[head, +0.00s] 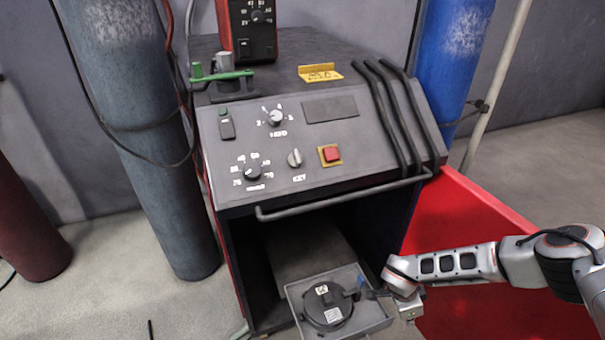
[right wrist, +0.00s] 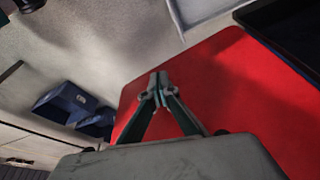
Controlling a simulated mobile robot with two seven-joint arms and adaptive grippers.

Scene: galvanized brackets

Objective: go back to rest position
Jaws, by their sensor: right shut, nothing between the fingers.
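My right gripper (head: 373,294) comes in from the right at the right edge of the grey tray, low in front of the machine. Its fingers are shut and empty. In the right wrist view the closed fingertips (right wrist: 157,84) show against the red surface. The left gripper is in neither view.
The grey machine (head: 288,186) has knobs, a red button (head: 331,154) and a front rail (head: 340,197). A black round device (head: 328,307) lies in the grey tray (head: 375,318) below. A red panel (head: 462,225) stands at right. Gas cylinders (head: 135,120) flank the machine.

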